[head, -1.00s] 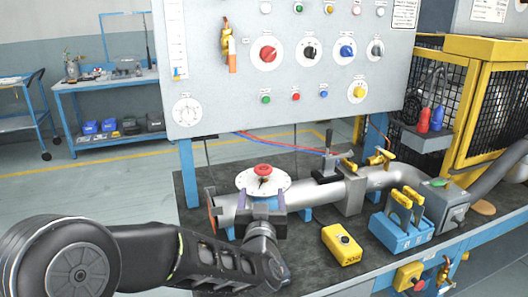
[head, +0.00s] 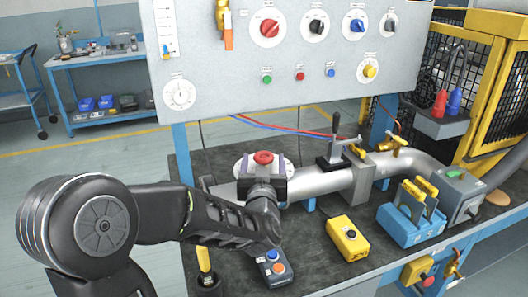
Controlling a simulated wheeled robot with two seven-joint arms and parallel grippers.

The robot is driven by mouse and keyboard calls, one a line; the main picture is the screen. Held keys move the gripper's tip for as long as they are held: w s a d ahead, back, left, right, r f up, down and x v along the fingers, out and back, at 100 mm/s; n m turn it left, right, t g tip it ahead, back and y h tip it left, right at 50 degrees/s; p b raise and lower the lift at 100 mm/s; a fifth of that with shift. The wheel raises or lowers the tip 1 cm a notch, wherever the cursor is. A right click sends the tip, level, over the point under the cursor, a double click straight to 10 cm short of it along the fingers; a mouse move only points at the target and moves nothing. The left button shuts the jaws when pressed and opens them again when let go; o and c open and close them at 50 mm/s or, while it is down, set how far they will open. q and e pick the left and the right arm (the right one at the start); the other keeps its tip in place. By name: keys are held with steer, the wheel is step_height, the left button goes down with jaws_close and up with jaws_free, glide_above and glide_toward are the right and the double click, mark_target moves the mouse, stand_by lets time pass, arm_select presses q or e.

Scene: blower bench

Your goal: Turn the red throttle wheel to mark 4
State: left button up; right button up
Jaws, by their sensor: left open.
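The red throttle wheel (head: 263,157) sits at the centre of a white round dial (head: 290,172) on top of the grey pipe, left of the bench's middle. The dial's marks are too small to read, and its near part is hidden by my gripper. My left gripper (head: 262,170) is open at the wheel's near side, with one finger to the left and one to the right of it. I cannot tell whether a finger touches the wheel. My right gripper is not in view.
The grey pipe (head: 322,181) runs right, past a black lever (head: 335,140) and brass valves (head: 394,145). A yellow box (head: 347,238), a blue block (head: 408,228) and a button pendant (head: 274,268) stand on the bench. The control panel (head: 215,70) rises behind.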

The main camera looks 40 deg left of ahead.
mark_target(264, 151)
arm_select(q)
steer(key=x, duration=0.5)
steer(key=c, duration=1.4)
